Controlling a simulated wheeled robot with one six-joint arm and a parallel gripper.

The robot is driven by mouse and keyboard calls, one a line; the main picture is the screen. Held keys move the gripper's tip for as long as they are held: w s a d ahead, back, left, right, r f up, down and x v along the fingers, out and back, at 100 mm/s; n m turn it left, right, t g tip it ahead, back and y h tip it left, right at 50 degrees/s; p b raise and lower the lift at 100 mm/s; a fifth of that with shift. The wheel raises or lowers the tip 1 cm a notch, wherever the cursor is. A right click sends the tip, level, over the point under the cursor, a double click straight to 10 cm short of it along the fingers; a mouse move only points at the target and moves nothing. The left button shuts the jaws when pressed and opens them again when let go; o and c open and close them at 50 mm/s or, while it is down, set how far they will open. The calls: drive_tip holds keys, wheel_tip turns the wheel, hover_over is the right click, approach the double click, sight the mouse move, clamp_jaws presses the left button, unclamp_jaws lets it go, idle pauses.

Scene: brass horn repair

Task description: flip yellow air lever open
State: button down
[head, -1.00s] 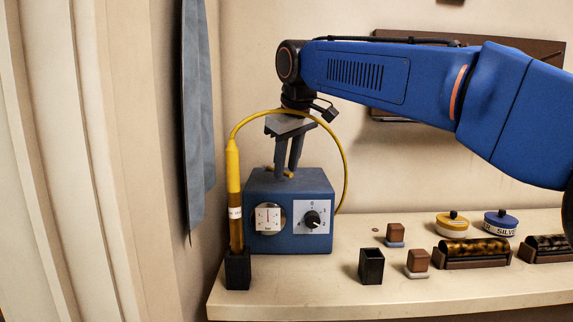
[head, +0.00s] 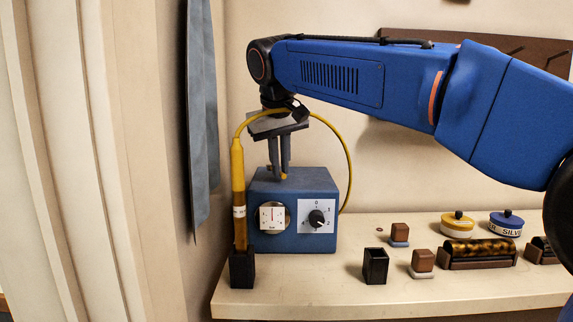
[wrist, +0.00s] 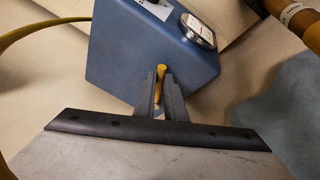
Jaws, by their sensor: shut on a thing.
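The yellow air lever (wrist: 161,72) stands on top of the blue box (wrist: 120,60). In the wrist view it shows as a short yellow stub between my fingertips. In the head view only a small yellow bit of the lever (head: 284,176) shows at the fingers. My gripper (head: 280,175) points down over the box top and is shut on the lever; in the wrist view the fingers (wrist: 163,85) close on both sides of it. The blue box (head: 290,215) has a white-faced gauge (head: 272,217) and a black knob (head: 316,218) on its front.
A yellow torch (head: 238,190) stands in a black holder (head: 241,268) left of the box; its yellow hose (head: 347,165) arches behind my gripper. A black cup (head: 375,266), brown blocks (head: 422,261) and lidded tins (head: 457,224) stand to the right. A grey-blue cloth (head: 202,120) hangs at left.

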drive_tip(key=shift+s+a+m+h, duration=0.2)
drive_tip(key=shift+a+m+h, duration=0.4)
drive_tip(key=shift+a+m, duration=0.6)
drive_tip(key=shift+d, duration=0.15)
drive_tip(key=c, duration=1.8)
unclamp_jaws()
drive_tip(key=v, duration=1.7)
drive_tip(key=shift+r, duration=0.25)
